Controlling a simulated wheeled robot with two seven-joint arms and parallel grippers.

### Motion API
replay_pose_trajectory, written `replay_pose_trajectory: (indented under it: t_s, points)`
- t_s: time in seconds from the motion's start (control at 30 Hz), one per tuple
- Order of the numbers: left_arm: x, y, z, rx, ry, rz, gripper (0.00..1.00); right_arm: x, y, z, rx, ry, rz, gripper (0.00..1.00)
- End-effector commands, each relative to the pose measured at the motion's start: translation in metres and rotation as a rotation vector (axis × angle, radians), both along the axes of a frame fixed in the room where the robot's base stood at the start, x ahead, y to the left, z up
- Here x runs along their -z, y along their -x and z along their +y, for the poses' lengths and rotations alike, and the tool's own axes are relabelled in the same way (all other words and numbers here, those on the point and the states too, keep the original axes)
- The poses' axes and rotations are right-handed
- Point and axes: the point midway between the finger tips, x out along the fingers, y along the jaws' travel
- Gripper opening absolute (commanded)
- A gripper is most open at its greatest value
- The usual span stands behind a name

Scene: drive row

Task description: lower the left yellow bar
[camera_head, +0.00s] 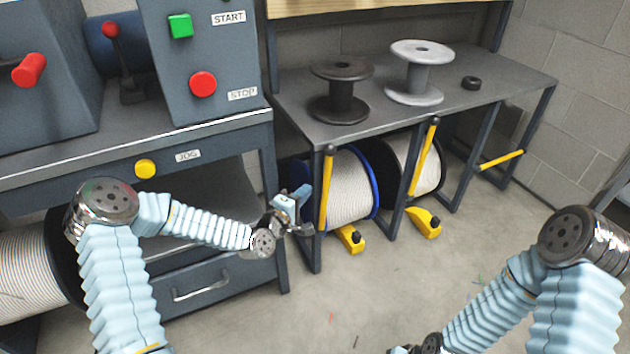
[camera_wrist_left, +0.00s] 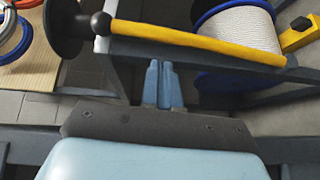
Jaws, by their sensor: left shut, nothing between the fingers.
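The left yellow bar (camera_head: 326,192) stands upright at the front of the bench's left end, with a black knob (camera_head: 330,149) on top. In the left wrist view the bar (camera_wrist_left: 200,42) runs across the picture, its black knob (camera_wrist_left: 100,23) at the left. My left gripper (camera_head: 303,195) is just left of the bar, around its mid-height. In the left wrist view its blue fingers (camera_wrist_left: 163,66) are together and empty, pointing at the bar; I cannot tell whether they touch it. My right gripper (camera_head: 410,349) is mostly cut off at the bottom edge.
A second yellow bar (camera_head: 424,156) stands upright; a third (camera_head: 501,160) lies nearly level. Wire reels, one with a blue rim (camera_head: 373,179), sit under the bench (camera_head: 440,118). Yellow chocks (camera_head: 350,240) are on the floor. A machine cabinet (camera_head: 225,288) stands left. The front floor is mostly clear.

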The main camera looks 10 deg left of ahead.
Motion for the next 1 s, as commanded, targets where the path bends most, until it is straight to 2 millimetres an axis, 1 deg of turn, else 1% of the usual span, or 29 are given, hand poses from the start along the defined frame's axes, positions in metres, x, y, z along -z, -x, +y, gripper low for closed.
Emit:
replay_pose_trajectory:
  t_s: [0.1, 0.2, 0.3, 0.4, 0.5, 0.83, 1.0]
  points:
    - [0.000, -0.022, -0.008, 0.001, 0.000, 0.000, 0.00, -0.004, 0.000, 0.000, -0.001, 0.000, 0.000, 0.00]
    - [0.002, -0.037, -0.013, 0.001, -0.001, 0.002, 0.00, -0.006, 0.000, 0.000, -0.001, 0.000, 0.001, 0.00]
    - [0.003, -0.048, -0.017, 0.001, -0.001, 0.002, 0.00, -0.007, 0.000, 0.000, -0.001, -0.001, 0.000, 0.00]
    - [0.004, -0.055, -0.019, 0.001, -0.001, 0.003, 0.00, -0.007, 0.000, 0.000, -0.001, -0.001, 0.000, 0.00]
    - [0.004, -0.058, -0.019, 0.000, -0.002, 0.003, 0.00, -0.007, 0.000, 0.000, -0.001, -0.001, 0.000, 0.00]
    - [0.004, -0.058, -0.019, 0.001, -0.003, 0.004, 0.00, -0.007, 0.000, 0.000, -0.001, -0.001, 0.000, 0.00]
    - [0.004, -0.062, -0.014, 0.002, -0.023, 0.017, 0.00, -0.007, 0.000, 0.000, -0.001, -0.001, 0.000, 0.00]
